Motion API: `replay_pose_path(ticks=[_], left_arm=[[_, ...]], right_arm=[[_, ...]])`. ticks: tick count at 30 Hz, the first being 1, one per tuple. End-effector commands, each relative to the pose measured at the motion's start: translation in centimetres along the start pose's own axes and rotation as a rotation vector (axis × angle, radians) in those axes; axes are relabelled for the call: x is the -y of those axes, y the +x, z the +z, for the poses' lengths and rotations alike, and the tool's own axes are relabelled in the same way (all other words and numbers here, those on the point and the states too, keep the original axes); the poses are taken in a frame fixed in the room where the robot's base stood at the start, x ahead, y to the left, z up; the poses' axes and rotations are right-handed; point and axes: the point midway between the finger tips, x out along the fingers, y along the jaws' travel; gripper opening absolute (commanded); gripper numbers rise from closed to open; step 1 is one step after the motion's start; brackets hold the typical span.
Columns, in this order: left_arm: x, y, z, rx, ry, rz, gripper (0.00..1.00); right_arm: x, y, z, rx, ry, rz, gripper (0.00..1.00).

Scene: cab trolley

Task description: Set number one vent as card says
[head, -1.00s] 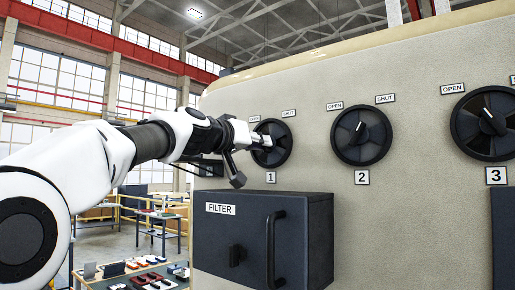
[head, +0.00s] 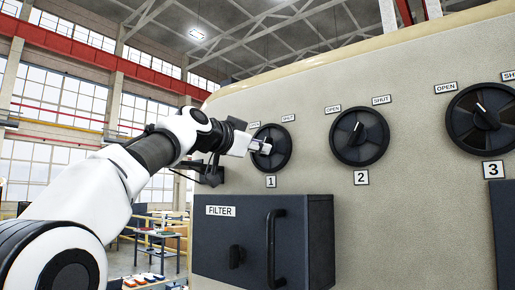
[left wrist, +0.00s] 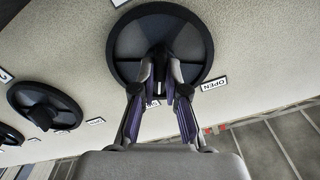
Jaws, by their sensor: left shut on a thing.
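The number one vent (head: 281,158) is a round black dial with a central knob, above a "1" plate (head: 271,182). My left gripper (head: 262,147) is at this dial, its fingers shut on the knob. In the left wrist view the dial (left wrist: 195,45) fills the top middle, and both fingers (left wrist: 158,85) pinch the dark knob from either side. No card shows. My right gripper is not in view.
Vents two (head: 359,137) and three (head: 482,121) sit to the right on the same beige panel. A dark FILTER box (head: 305,240) with a handle juts out below vent one. Tables (head: 155,245) stand in the hall behind at left.

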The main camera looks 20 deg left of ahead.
Motion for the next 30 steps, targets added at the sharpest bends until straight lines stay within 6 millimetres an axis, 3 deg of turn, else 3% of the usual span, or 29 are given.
replay_pose_path(ticks=[19,20,21,30], left_arm=[[0.10,0.05,0.02,0.000,0.060,-0.003,0.00],[0.10,0.05,0.01,0.000,0.060,-0.003,0.23],[0.10,0.05,0.01,0.000,0.060,-0.002,0.37],[0.09,-0.04,-0.02,-0.001,0.058,-0.002,0.38]], right_arm=[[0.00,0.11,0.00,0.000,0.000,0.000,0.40],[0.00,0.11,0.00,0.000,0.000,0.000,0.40],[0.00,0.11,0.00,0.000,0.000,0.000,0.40],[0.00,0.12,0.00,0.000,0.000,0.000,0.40]])
